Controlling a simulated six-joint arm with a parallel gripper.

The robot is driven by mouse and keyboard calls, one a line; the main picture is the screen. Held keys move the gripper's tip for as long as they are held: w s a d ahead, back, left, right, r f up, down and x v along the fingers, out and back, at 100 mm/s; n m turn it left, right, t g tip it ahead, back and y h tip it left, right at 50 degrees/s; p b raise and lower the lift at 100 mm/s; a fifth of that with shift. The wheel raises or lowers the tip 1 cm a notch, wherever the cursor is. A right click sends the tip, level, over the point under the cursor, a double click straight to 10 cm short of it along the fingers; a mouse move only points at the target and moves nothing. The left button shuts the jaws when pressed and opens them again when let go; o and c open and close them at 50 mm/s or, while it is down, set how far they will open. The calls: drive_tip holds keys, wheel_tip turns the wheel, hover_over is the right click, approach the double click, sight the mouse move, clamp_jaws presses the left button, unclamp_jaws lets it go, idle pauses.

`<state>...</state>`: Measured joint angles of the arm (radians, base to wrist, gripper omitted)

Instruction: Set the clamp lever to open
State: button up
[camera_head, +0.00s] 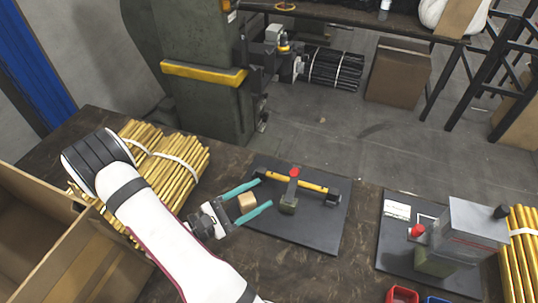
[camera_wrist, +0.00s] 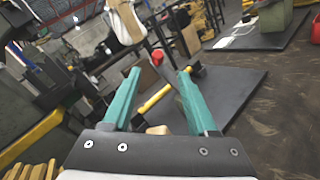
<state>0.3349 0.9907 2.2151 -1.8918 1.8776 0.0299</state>
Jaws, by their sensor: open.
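The clamp stands on a dark plate (camera_head: 325,228) in the middle of the table. A yellow rod (camera_head: 312,187) runs across it between dark end supports. A short lever with a red knob (camera_head: 294,172) rises from a grey-green block (camera_head: 288,207) and crosses the rod. My gripper (camera_head: 264,194) is open at the left side of the plate, its teal fingers pointing toward the lever. In the wrist view the red knob (camera_wrist: 157,58) shows between the open fingertips (camera_wrist: 160,72), apart from both. A tan block (camera_head: 246,202) shows between the fingers; I cannot tell whether it touches them.
A second fixture (camera_head: 470,235) with a grey block and red knob stands at right. Bundles of brass rods (camera_head: 180,165) lie at left, with more (camera_head: 520,250) at far right. A cardboard box (camera_head: 60,240) is at left front. Red and blue bins (camera_head: 402,295) sit at the front edge.

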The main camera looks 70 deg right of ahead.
sight(292, 175)
drive_tip(key=shift+n, duration=0.3)
drive_tip(key=x, duration=1.2)
drive_tip(key=shift+w+d+f, duration=0.15)
drive_tip(key=shift+w+f, duration=0.05)
clamp_jaws()
idle(0.5)
